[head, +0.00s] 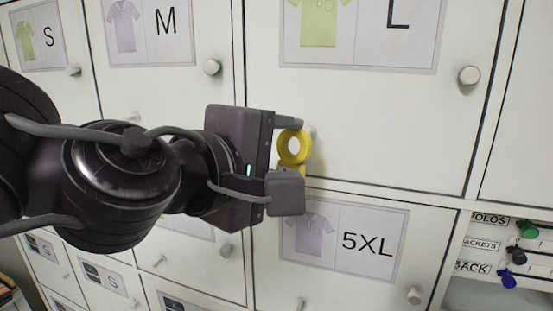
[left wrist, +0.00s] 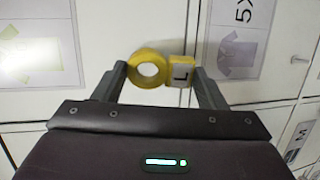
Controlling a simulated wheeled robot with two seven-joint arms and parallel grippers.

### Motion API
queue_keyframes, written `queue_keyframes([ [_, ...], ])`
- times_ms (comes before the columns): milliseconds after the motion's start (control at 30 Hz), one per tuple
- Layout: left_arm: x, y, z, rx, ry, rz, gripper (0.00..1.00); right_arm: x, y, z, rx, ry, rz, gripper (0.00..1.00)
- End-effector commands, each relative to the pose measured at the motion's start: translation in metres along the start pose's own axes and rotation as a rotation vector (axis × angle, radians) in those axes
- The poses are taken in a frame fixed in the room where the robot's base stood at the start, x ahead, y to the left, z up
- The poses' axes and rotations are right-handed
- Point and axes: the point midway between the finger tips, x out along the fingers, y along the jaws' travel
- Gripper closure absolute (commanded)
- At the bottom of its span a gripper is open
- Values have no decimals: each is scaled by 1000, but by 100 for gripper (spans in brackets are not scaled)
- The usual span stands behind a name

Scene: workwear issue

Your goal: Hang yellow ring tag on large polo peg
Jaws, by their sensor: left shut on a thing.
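My left gripper (head: 289,156) is shut on the yellow ring tag (head: 306,146), close in front of the large polo door (head: 400,130), marked L with a green polo picture. In the left wrist view the yellow ring tag (left wrist: 136,79) sits between the two fingers, its round ring at left and its block marked L at right. A pale peg end (head: 311,131) shows just behind the ring's upper right edge, mostly hidden. I cannot tell whether the ring is around it or only in front of it. My right gripper is out of view.
The large polo door has a round knob (head: 469,75) at its right. Doors marked S, M and 5XL surround it, with knobs and small pegs sticking out. A shelf at the lower right holds a green tag (head: 528,229) and blue tags (head: 506,279).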

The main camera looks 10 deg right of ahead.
Motion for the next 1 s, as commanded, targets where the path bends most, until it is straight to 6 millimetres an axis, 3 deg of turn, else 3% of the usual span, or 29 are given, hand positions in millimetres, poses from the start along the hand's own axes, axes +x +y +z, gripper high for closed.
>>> queue_keyframes([
  [833, 49, 6, -13, -1, -1, -2, 56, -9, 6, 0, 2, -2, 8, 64],
  [1000, 58, 2, -15, 1, 1, 0, 56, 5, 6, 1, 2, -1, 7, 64],
])
